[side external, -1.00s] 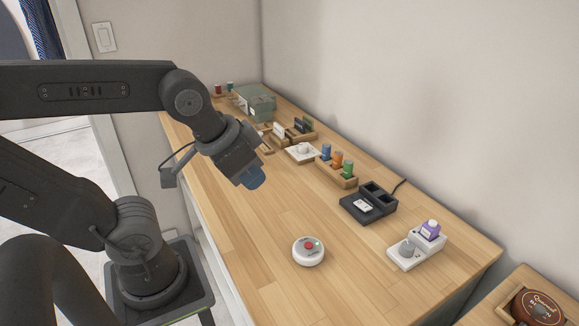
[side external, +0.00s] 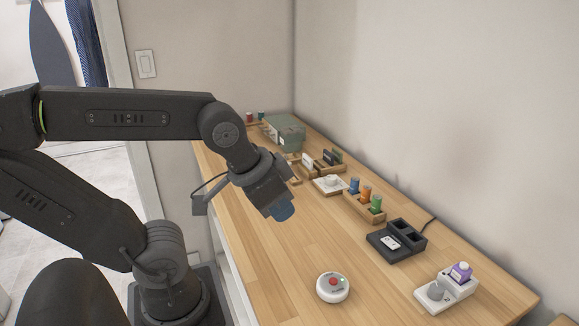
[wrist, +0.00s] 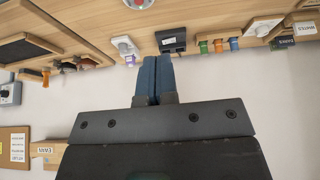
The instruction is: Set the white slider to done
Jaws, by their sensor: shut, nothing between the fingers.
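My gripper (side external: 282,210) is above the left part of the wooden table, pointing down and to the right. Its blue fingers (wrist: 153,80) are together and empty in the wrist view. I cannot make out a white slider or a "done" mark for certain. A white plate with a knob (side external: 320,187) lies behind the gripper. A round white device (side external: 333,294) with a red button and green light lies in front. My gripper is apart from all of these.
A row of blue, orange and green cylinders (side external: 365,194) and a black dock (side external: 383,248) stand along the wall. A grey-green box (side external: 285,131) is at the far end. A grey wall unit (wrist: 10,93) shows in the wrist view. The table's middle (side external: 305,240) is clear.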

